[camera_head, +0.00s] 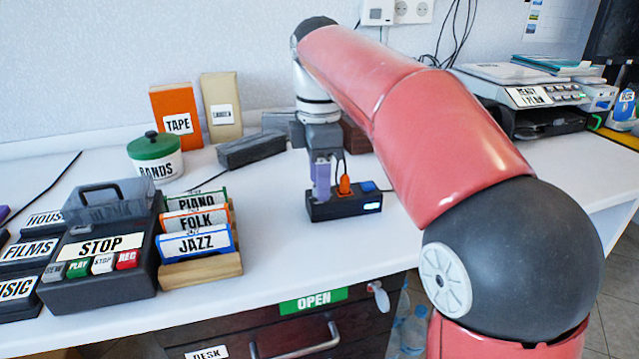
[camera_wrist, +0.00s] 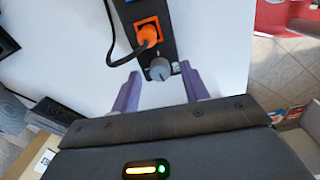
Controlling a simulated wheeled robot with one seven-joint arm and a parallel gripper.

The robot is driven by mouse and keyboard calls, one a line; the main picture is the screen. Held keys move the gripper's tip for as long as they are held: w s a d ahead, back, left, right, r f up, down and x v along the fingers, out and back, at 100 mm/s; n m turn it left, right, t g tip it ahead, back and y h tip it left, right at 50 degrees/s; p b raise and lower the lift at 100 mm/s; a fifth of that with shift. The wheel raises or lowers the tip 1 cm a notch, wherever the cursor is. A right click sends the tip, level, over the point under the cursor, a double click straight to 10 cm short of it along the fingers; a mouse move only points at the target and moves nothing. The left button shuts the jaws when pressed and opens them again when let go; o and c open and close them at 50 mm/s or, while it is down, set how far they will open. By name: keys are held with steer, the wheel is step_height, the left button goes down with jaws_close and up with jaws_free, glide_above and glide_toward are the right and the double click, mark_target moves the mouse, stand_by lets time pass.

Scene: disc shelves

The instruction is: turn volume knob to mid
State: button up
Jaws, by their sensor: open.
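A black box (camera_head: 345,206) with a lit display sits on the white desk. An orange plug (camera_head: 345,186) and a blue button (camera_head: 368,186) are on its top. The wrist view shows the box (camera_wrist: 170,49), the orange plug (camera_wrist: 147,34) and a grey round knob (camera_wrist: 159,69) at the box's near end. My gripper (camera_wrist: 160,71) is open, its purple fingertips on either side of the knob with gaps visible. The knob's exact setting cannot be read.
A dark block (camera_head: 251,149) lies behind and left of the box. A wooden rack (camera_head: 202,270) holds labelled cassettes beside a tape player (camera_head: 100,245). A black cable runs from the plug. The desk's front edge is close, above an OPEN drawer label (camera_head: 313,301).

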steer(key=shift+f, duration=0.3)
jaws_close()
steer(key=shift+r+p, duration=0.1)
steer(key=shift+p, duration=0.2)
